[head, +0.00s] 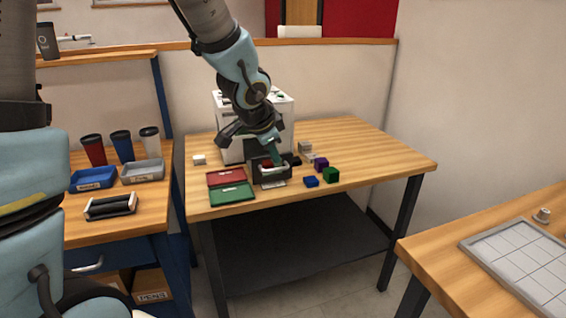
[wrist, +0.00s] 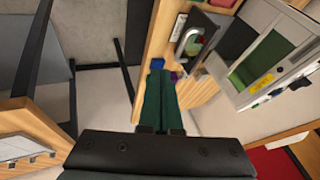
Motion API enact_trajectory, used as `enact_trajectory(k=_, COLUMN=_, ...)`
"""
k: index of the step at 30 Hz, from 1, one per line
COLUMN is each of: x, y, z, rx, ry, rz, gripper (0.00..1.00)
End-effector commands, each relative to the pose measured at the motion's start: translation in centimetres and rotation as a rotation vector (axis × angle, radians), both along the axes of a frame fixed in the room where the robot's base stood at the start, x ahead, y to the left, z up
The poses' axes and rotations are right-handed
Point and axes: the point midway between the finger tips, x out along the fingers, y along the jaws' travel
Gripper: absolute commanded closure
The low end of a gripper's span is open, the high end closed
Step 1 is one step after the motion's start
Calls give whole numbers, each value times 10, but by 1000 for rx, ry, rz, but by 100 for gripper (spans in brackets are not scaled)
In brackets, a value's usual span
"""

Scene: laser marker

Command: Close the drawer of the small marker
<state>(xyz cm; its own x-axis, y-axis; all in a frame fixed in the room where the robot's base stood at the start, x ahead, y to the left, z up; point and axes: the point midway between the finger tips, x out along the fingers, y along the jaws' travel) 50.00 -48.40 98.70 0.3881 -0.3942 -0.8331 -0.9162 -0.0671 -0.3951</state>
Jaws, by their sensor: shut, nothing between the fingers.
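The small marker (head: 229,150) is a white machine on the wooden table; my arm covers part of it. Its dark drawer (head: 256,177) sticks out at the front, with a silver handle and something red inside. In the wrist view the drawer's handle (wrist: 188,41) shows above and to the right of the fingertips. My gripper (head: 277,164) is over the drawer front in the head view, its green fingers together and empty. In the wrist view the shut fingers (wrist: 160,74) appear apart from the handle. Whether they touch the drawer elsewhere I cannot tell.
Red (head: 227,177) and green (head: 232,194) trays lie left of the drawer. Blue (head: 311,181), purple (head: 321,164) and dark green (head: 331,175) blocks lie right of it. The table's right side is clear. A side bench (head: 150,218) holds cups and bins.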

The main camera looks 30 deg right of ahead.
Motion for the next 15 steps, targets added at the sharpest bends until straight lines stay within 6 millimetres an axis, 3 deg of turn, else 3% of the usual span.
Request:
enact_trajectory(k=6, x=14, y=-16, z=-41, rx=5, ry=3, rz=-2, gripper=100)
enact_trajectory(k=14, x=33, y=-34, z=-78, rx=5, ry=3, rz=1, gripper=100)
enact_trajectory(k=15, x=41, y=-34, z=-73, rx=4, ry=2, rz=7, gripper=100)
